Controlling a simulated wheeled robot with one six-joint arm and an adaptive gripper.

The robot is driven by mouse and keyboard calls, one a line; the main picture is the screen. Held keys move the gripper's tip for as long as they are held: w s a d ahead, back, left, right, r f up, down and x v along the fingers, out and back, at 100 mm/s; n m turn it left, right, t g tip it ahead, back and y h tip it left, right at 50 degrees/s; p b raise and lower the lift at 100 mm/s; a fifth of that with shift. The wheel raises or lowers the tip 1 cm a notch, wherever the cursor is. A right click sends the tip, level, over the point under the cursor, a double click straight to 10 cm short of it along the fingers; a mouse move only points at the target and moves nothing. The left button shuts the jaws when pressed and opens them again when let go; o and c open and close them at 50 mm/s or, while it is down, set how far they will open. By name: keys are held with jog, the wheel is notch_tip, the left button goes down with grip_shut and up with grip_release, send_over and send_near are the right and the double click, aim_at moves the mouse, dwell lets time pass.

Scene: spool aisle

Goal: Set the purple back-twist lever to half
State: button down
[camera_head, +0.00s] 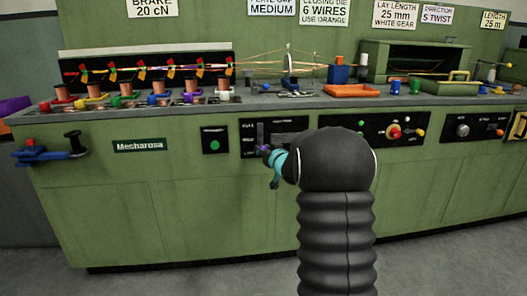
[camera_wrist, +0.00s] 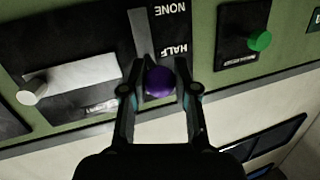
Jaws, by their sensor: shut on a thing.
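The purple back-twist lever (camera_wrist: 160,81) has a round purple knob on a slot in a black panel (camera_wrist: 75,45) on the green machine front. The wrist view shows the labels HALF and NONE beside the slot, with the knob near HALF; a further label is hard to read. My gripper (camera_wrist: 158,88) is shut on the purple knob, one finger on each side. In the head view the lever (camera_head: 264,148) shows small at the left of the panel, with my gripper (camera_head: 271,155) at it. My arm hides part of the panel.
A white-knobbed lever (camera_wrist: 35,91) sits on the same panel. A green button (camera_head: 215,145) is on a small panel to the left. A panel with a red knob (camera_head: 394,131) lies to the right. The bench above holds several spools and an orange tray (camera_head: 351,91).

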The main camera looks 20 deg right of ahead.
jog(key=shift+r, duration=0.4)
jog(key=c, duration=1)
grip_release()
jog(key=shift+a, duration=0.1)
jog(key=shift+o, duration=0.7)
jog(key=shift+f, duration=0.2)
jog(key=shift+s, duration=0.25)
jog(key=s+r, duration=0.1)
jog(key=s, duration=1)
jog(key=shift+s+r, duration=0.2)
jog(key=shift+r, duration=0.05)
jog(key=shift+a, duration=0.1)
